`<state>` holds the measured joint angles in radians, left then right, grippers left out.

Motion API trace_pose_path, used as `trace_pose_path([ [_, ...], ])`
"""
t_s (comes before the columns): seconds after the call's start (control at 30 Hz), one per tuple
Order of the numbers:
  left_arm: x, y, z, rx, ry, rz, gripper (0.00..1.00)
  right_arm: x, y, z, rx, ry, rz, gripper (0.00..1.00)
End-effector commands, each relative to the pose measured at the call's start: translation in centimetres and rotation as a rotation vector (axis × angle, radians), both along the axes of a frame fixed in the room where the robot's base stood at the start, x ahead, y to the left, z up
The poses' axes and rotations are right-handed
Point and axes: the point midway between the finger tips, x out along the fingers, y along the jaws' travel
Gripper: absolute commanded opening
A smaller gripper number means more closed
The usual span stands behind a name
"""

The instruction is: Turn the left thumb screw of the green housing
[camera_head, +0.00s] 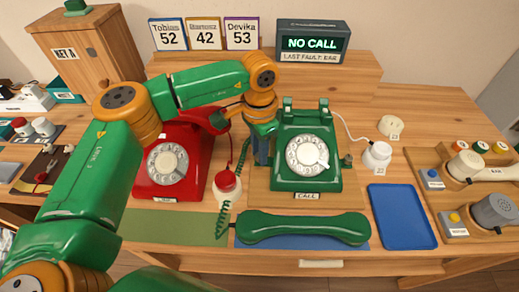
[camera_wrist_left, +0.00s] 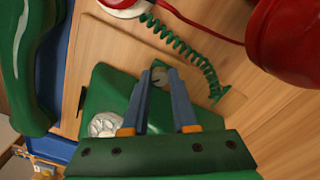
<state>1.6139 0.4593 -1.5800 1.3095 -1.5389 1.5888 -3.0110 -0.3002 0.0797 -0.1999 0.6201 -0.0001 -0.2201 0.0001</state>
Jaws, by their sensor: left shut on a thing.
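The green housing (camera_head: 307,160) is a dial phone body with a white dial, standing upright on a wooden board; part of it shows in the wrist view (camera_wrist_left: 107,95). My left gripper (camera_head: 262,158) points down at the housing's left side. In the wrist view its blue-grey fingers (camera_wrist_left: 160,78) are shut on the left thumb screw (camera_wrist_left: 159,75), a small grey-green knob mostly covered by the fingertips. In the head view that screw is hidden behind the gripper. The right thumb screw (camera_head: 347,160) sticks out on the housing's other side. My right gripper is not in view.
A red phone (camera_head: 170,165) stands close to the left, with a red-and-white round part (camera_head: 227,186) and a coiled green cord near the gripper. The green handset (camera_head: 303,228) lies in front on a blue mat. A blue tray (camera_head: 402,216) at right is empty.

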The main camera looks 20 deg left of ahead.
Motion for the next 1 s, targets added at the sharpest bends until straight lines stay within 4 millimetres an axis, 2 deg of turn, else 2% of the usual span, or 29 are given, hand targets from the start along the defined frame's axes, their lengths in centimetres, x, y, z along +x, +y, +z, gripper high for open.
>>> trace_pose_path([
  [0.1,-0.1,0.0,-0.1,0.000,0.004,0.000,0.00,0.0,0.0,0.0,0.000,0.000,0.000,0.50],
  [0.13,-0.1,0.0,-0.1,0.000,0.004,0.000,0.34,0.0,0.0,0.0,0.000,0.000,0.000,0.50],
  [0.2,-0.1,0.0,-0.1,0.000,0.004,0.000,0.53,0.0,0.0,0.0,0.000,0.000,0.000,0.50],
  [0.23,-0.1,0.0,-0.1,0.000,0.004,0.000,0.57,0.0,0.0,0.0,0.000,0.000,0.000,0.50],
  [0.53,0.0,0.0,0.3,-0.001,0.002,0.001,0.57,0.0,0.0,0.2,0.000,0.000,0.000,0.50],
  [0.67,-0.1,-0.1,3.0,-0.002,0.002,0.001,0.57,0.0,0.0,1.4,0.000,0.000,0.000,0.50],
  [0.7,-0.1,-0.1,4.5,-0.002,0.002,0.001,0.57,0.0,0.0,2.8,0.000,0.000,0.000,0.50],
  [0.8,-0.1,0.0,6.4,0.000,0.003,0.001,0.57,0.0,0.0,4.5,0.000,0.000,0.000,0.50],
  [0.9,-0.1,0.0,7.3,0.000,0.003,0.001,0.57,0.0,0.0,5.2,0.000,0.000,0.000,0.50],
  [1.0,-0.1,0.0,7.2,0.000,0.003,0.001,0.57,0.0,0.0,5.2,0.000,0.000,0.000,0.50],
])
